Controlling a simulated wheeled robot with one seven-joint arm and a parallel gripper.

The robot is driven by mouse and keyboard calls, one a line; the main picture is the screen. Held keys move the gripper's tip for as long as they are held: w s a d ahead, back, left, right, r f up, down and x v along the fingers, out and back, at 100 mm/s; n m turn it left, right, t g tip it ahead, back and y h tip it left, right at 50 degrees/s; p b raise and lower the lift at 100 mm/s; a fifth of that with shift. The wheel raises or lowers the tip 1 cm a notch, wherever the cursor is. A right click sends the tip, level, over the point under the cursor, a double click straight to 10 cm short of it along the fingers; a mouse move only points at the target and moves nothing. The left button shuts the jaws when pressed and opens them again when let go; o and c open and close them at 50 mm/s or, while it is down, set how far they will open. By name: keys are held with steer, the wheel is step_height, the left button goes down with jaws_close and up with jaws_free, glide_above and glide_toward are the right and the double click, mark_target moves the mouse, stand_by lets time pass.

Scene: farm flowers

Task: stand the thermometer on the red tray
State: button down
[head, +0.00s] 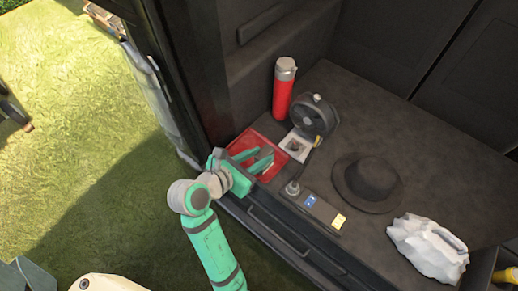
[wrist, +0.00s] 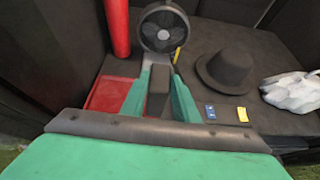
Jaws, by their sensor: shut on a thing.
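My gripper (head: 258,160) reaches in from the left over the red tray (head: 272,131). In the wrist view its two green fingers (wrist: 158,92) are closed on a dark grey upright block-like thing (wrist: 159,82), which I take to be the thermometer; its face is not seen. The red tray (wrist: 104,92) shows below and to the left of the fingers. The held thing's lower end is hidden by my gripper, so I cannot tell whether it touches the tray.
A red flask (head: 283,88) and a round black fan (head: 312,118) stand behind the tray.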

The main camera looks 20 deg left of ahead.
steer(key=w+a+f, duration=0.6)
steer(key=w+f, duration=0.4)
steer(key=f, duration=0.2)
steer(key=shift+w, duration=0.2)
steer(key=shift+f, duration=0.15)
steer(key=c, duration=1.4)
jaws_free()
